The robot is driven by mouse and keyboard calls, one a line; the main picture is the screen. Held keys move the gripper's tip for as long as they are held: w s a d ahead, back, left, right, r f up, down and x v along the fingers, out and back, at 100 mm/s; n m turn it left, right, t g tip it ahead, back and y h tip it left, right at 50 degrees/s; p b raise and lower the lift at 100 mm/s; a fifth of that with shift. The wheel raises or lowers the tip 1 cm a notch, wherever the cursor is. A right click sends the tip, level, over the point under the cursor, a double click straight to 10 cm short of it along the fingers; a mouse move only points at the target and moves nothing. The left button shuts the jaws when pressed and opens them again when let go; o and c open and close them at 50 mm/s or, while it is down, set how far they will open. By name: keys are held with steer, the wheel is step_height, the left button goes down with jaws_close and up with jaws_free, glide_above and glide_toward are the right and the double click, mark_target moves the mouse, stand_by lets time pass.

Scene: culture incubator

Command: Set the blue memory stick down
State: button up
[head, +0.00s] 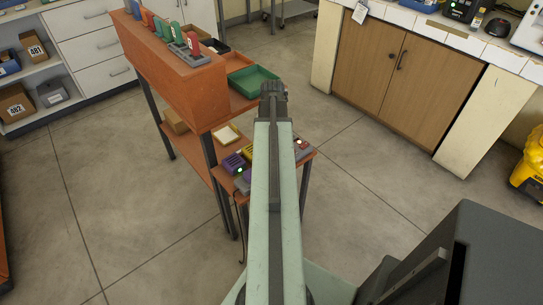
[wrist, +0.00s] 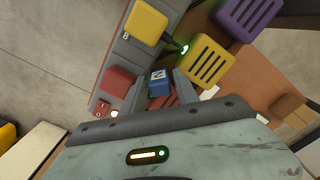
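The blue memory stick (wrist: 158,82), with a white letter label, is in the wrist view between the two fingers of my gripper (wrist: 160,85). The fingers appear closed on its sides. Red slotted material (wrist: 165,101) shows just behind it; whether the stick touches that cannot be told. In the head view my gripper (head: 272,92) is seen from behind over the orange stand, and the stick is hidden there.
Below are a yellow slotted block (wrist: 205,62) and a purple one (wrist: 250,18), a yellow block (wrist: 147,20) and a red block (wrist: 117,85) on a grey strip. The orange stand (head: 180,85) carries a green tray (head: 252,80) and a rack of coloured sticks (head: 192,50).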

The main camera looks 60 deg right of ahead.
steer(key=shift+r, duration=0.1)
jaws_close()
step_height(320, 180, up, 10)
steer(key=p, duration=1)
steer(key=shift+r+p, duration=0.15)
steer(key=shift+p, duration=0.15)
